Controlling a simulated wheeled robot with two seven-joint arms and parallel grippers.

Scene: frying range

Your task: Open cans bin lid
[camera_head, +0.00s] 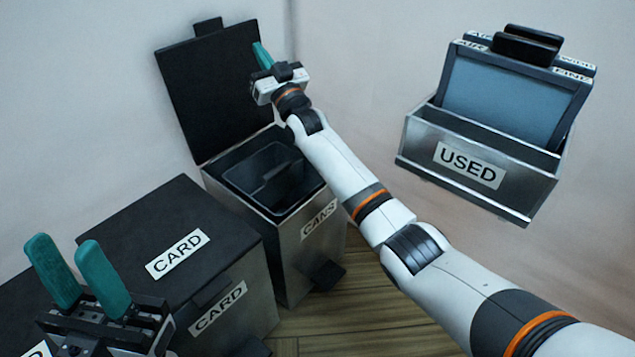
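The cans bin (301,255) is a metal bin labelled CANS, standing beyond the card bin. Its black lid (215,100) stands raised, almost upright, at the back of the bin. A dark inner container shows inside the open top. My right gripper (262,56) is in front of the upper right part of the lid. Only one teal finger shows clearly, so its opening cannot be told, nor whether it touches the lid. My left gripper (72,270) is at the lower left, above the bins on that side, with its two teal fingers apart and nothing between them.
The card bin (228,265), with its black lid (135,235) shut, stands left of the cans bin. A wall-mounted metal holder (480,165) labelled USED holds several dark-framed panels at the right. Wooden floor (355,300) shows below. My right arm crosses the lower right.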

